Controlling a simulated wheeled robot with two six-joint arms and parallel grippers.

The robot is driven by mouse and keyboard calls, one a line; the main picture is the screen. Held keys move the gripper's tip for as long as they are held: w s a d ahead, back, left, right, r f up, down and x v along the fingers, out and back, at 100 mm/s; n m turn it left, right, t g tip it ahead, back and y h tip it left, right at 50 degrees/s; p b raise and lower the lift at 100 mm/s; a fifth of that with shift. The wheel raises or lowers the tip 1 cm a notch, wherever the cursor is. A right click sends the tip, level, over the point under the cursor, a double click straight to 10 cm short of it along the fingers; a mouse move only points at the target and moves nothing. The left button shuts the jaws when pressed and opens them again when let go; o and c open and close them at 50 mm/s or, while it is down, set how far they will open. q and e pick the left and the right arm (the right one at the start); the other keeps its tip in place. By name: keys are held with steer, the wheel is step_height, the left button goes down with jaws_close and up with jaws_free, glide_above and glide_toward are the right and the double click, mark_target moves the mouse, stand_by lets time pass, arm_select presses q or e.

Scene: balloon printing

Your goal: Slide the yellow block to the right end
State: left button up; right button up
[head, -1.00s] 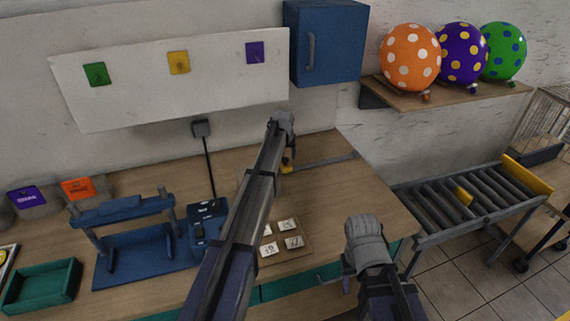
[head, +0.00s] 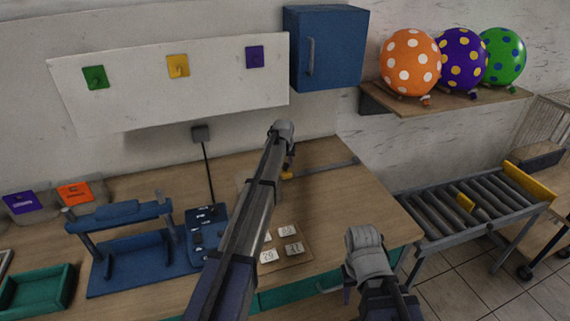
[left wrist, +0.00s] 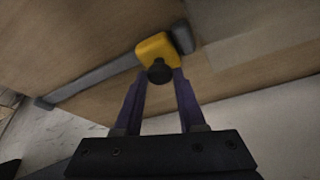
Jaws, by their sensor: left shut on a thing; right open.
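The yellow block (head: 286,176) sits at the left end of a grey rail (head: 325,168) on the table, largely hidden behind my left arm in the head view. In the left wrist view the yellow block (left wrist: 153,47) straddles the rail (left wrist: 95,82), close to one end, with a dark round knob (left wrist: 159,72) on it. My left gripper (left wrist: 160,78) is shut on this knob, its purple fingers on either side. My right gripper (head: 346,288) is open and empty, over the table's front edge.
The rail to the right of the block is clear. A board with number tiles (head: 290,249) lies in front, near my left arm. A blue press (head: 130,250) and a blue device (head: 205,235) stand left. A roller conveyor (head: 470,207) is at right.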

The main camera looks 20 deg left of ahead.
arm_select(q)
jaws_close()
stand_by(0.7)
steer(key=shift+w+d, duration=0.1)
